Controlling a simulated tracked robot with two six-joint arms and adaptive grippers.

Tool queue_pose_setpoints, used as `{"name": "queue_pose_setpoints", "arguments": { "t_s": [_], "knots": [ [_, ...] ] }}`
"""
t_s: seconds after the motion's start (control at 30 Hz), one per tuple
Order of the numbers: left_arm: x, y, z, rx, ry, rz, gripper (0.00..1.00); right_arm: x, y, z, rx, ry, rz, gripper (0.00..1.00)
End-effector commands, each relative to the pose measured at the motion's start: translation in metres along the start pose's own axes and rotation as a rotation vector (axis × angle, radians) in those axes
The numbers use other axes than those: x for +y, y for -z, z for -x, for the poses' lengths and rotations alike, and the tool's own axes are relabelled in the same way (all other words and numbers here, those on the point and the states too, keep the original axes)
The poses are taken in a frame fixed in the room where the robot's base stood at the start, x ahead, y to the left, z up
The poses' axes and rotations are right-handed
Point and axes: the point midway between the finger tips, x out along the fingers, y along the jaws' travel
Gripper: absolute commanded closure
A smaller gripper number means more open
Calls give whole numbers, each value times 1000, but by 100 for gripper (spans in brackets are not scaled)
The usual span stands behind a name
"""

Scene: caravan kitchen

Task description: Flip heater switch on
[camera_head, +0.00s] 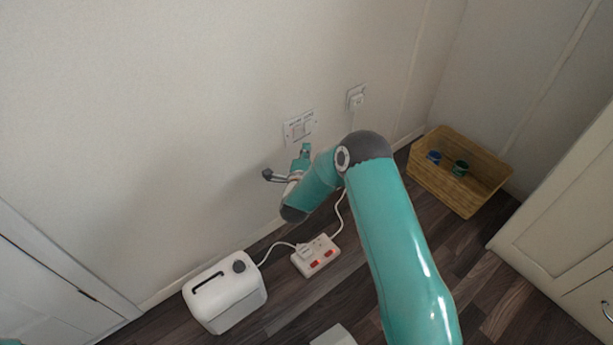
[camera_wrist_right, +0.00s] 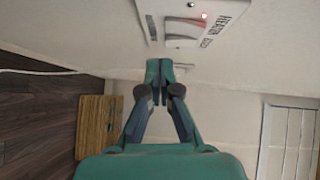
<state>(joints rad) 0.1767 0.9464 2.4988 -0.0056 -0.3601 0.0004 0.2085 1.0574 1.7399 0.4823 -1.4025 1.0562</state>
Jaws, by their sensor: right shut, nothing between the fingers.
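The heater switch (camera_head: 299,127) is a white wall plate with a rocker and dark lettering, on the pale wall in the head view. In the right wrist view the switch plate (camera_wrist_right: 180,28) is at the top, cut off by the frame edge. Its lettering reads HEATER, and a small red light glows beside the rocker. My right gripper (camera_head: 305,149) is just below the plate in the head view, its fingers pointing up at the wall. In the wrist view the gripper (camera_wrist_right: 159,80) is shut and empty; whether it touches the plate I cannot tell. My left gripper is out of view.
A wall socket (camera_head: 357,97) with a plug is right of the switch. A white heater-like box (camera_head: 225,292) and a power strip (camera_head: 315,256) with red switches stand on the dark floor.

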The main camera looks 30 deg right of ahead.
Motion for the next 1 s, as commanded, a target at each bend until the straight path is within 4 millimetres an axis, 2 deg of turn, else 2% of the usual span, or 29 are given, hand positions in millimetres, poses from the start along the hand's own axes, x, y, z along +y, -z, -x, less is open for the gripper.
{"name": "queue_pose_setpoints", "arguments": {
  "t_s": [0.3, 0.5, 0.67, 1.0],
  "knots": [
    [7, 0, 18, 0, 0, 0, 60, 11, -3, 67, -9, -3, 3, 100],
    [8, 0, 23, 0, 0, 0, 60, 16, -4, 93, -9, -1, 1, 100],
    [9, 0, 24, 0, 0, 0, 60, 17, -4, 101, -9, 2, 1, 100],
    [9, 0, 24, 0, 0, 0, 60, 18, -5, 101, -9, 2, 1, 100]
  ]
}}
